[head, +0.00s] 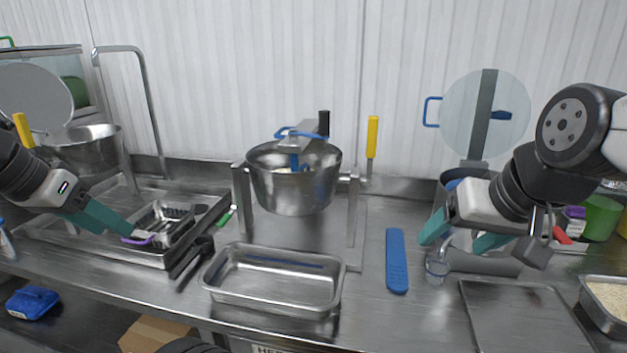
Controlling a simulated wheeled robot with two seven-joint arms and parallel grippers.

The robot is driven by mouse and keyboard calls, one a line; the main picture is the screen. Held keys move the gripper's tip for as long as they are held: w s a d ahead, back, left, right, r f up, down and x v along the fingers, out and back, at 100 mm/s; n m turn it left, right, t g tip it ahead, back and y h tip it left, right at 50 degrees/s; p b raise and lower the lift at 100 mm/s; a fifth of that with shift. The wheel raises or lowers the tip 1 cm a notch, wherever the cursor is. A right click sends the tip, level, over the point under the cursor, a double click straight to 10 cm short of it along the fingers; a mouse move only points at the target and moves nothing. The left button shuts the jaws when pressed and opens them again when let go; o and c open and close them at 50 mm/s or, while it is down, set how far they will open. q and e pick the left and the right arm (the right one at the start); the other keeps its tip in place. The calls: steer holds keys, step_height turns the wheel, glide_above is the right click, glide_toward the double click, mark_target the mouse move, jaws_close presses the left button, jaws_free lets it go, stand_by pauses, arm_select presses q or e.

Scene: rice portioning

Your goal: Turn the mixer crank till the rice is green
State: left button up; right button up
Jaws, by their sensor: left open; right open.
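The mixer is a steel bowl (293,190) held in a frame at the middle of the counter. A crossbar with blue parts lies over its top, and a crank with a black grip (324,123) stands up there. A lever with a yellow handle (372,137) rises at the frame's right side. Little of the bowl's content shows, so the rice colour cannot be told. My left gripper (129,237) is at the left, by a small steel pan with a purple-edged part, away from the mixer.
An empty steel tray (273,302) stands in front of the mixer. A blue flat tool (397,261) lies right of it. A sink tray (50,236) fills the left. A flat steel plate (520,318) and a tray of pale grains (610,297) are at the right.

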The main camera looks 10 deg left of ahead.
arm_select(q)
step_height(320, 180, up, 9)
stand_by(0.8)
steer(key=w+d+f, duration=0.2)
steer(key=d+f, duration=0.1)
steer(key=d, duration=0.6)
steer(key=w+d+f, duration=0.2)
steer(key=d+f, duration=0.1)
steer(key=d, duration=0.7)
steer(key=w+d+f, duration=0.2)
steer(key=d+f, duration=0.1)
steer(key=d, duration=0.7)
steer(key=shift+w, duration=0.1)
